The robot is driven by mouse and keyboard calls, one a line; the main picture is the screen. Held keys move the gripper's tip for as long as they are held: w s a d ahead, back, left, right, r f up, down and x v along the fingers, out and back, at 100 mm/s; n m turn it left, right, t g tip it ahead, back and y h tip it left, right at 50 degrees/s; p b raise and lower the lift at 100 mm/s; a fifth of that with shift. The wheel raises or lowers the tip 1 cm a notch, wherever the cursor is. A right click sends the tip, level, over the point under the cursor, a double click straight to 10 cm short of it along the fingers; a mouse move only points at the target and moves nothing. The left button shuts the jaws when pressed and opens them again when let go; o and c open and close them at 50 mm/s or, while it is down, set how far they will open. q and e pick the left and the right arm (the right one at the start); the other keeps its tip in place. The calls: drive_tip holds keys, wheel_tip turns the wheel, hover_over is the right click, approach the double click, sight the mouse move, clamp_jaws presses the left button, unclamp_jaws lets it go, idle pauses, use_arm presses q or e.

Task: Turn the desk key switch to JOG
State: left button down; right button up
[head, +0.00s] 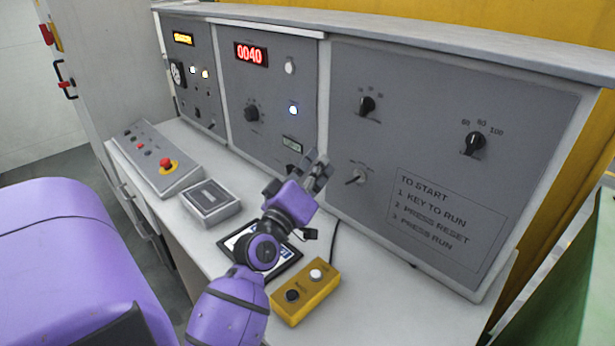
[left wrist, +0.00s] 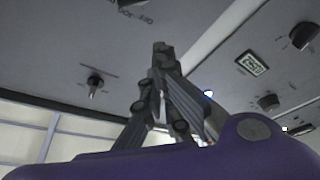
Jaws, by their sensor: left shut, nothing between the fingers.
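The desk key switch (head: 355,176) is a small silver key on the right grey panel, left of the printed start instructions. Its lettering is too small to read, so I cannot tell its position. In the left wrist view it seems to be the small dark switch (left wrist: 95,83). My left gripper (head: 320,168) is shut and empty. It is in front of the panels, left of the key switch and apart from it in the picture. Its closed fingers also show in the left wrist view (left wrist: 162,55). My right gripper is not in view.
Two black knobs (head: 367,104) (head: 474,143) are above the key switch. A yellow two-button box (head: 305,291), a dark tablet (head: 283,262), a grey box (head: 211,202) and a console with a red stop button (head: 166,163) occupy the desk. The desk right of the yellow box is clear.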

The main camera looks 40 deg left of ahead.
sight(355, 179)
use_arm(q)
drive_tip(key=shift+w+d+f, duration=1.05)
drive_tip(key=shift+d+f, duration=0.1)
drive_tip(key=shift+d, duration=0.05)
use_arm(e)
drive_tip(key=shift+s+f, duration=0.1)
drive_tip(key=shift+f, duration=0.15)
